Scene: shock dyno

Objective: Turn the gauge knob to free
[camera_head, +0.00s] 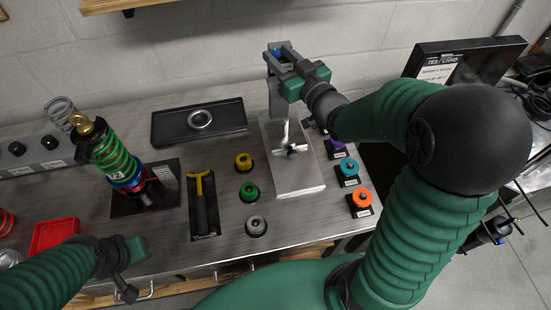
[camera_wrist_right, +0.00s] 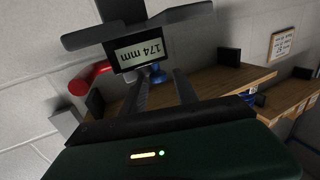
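The height gauge stands on a pale metal base plate (camera_head: 296,170) near the middle of the bench, with an upright post. In the right wrist view its display (camera_wrist_right: 140,53) reads 174 mm, upside down. A blue knob (camera_wrist_right: 158,75) shows just below the display. In the head view a small blue part (camera_head: 276,52) shows at the post's top. My right gripper (camera_head: 281,68) is at the top of the post. Its two fingers (camera_wrist_right: 162,82) are apart, with the knob seen between their tips; I cannot tell whether they touch it. My left gripper (camera_head: 130,268) is low at the left, over the bench's front edge.
A spring-and-damper shock (camera_head: 112,160) stands left, beside a black tray (camera_head: 197,121) with a ring. A yellow-headed tool (camera_head: 201,200) and several coloured knob-like pieces (camera_head: 249,191) lie in front. A red bin (camera_head: 54,234) is at left.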

